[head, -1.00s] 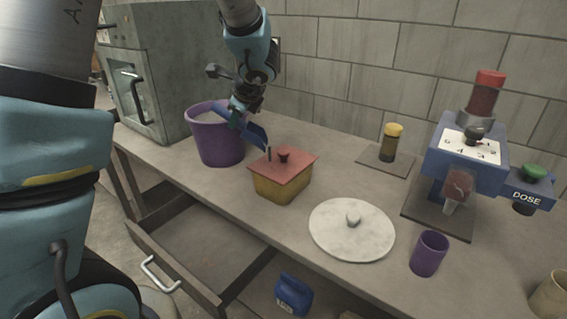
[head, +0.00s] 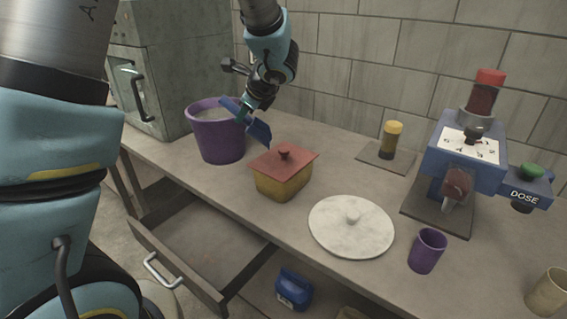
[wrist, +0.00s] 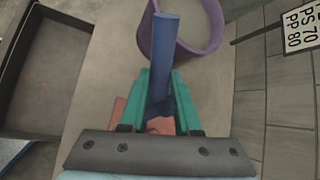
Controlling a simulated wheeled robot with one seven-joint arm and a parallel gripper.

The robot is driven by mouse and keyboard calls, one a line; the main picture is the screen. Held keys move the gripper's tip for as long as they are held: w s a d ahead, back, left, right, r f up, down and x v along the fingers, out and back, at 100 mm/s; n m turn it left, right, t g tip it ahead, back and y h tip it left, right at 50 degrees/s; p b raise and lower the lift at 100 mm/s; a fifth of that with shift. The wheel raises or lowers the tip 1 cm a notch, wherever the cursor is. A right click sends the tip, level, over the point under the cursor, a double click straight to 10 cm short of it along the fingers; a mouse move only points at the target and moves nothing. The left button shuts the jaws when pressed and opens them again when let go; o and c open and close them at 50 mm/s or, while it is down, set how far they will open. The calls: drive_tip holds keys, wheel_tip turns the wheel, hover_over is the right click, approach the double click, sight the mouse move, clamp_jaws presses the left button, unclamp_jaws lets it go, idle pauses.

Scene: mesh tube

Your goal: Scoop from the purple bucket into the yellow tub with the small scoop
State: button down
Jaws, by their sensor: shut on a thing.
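My gripper (head: 246,113) is shut on a blue scoop (head: 260,132), just right of the purple bucket's rim. In the wrist view the teal fingers (wrist: 160,105) close around the scoop's blue handle (wrist: 165,50). The scoop's broad end hangs tilted down to the right; its inside is not clear. The purple bucket (head: 221,145) stands open with pale contents showing; its rim also shows in the wrist view (wrist: 212,42). The yellow tub (head: 283,186) stands right of the bucket, with a red knobbed lid (head: 298,163) on top.
A round pale lid (head: 345,243) lies on the table (head: 215,185), with a purple cup (head: 427,251) to its right. A blue dosing machine (head: 465,160) stands at right and a yellow-capped jar (head: 391,140) behind. A grey cabinet (head: 170,70) stands behind the bucket. A drawer (head: 195,285) is open below.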

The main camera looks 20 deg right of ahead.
drive_tip(key=shift+n+g+h, duration=0.4)
drive_tip(key=shift+g+h, duration=0.2)
drive_tip(key=shift+h, duration=0.2)
drive_tip(key=a, duration=0.1)
drive_tip(key=w+a+f, duration=0.1)
drive_tip(key=w+a, duration=0.1)
drive_tip(key=shift+a+f, duration=0.2)
drive_tip(key=shift+f, duration=0.2)
drive_tip(key=w+a+f+n+g+h+p, duration=0.1)
drive_tip(key=w+a+f+g+h+p, duration=0.1)
drive_tip(key=a, duration=0.4)
drive_tip(key=shift+w+f+h, duration=0.7)
drive_tip(key=shift+f+h, duration=0.1)
drive_tip(key=shift+f, duration=0.3)
drive_tip(key=shift+a, duration=0.1)
drive_tip(key=s+a+f+n+g+y, duration=0.2)
drive_tip(key=a+f+n+y, duration=0.3)
drive_tip(key=a+n, duration=0.5)
drive_tip(key=s+a+f+n+g+y, duration=0.3)
drive_tip(key=a+f+n+y, duration=0.2)
drive_tip(key=a+n, duration=0.6)
wheel_tip(320, 180, down, 3)
drive_tip(key=n, duration=0.4)
drive_tip(key=shift+g+y, duration=0.3)
drive_tip(key=shift+g, duration=0.1)
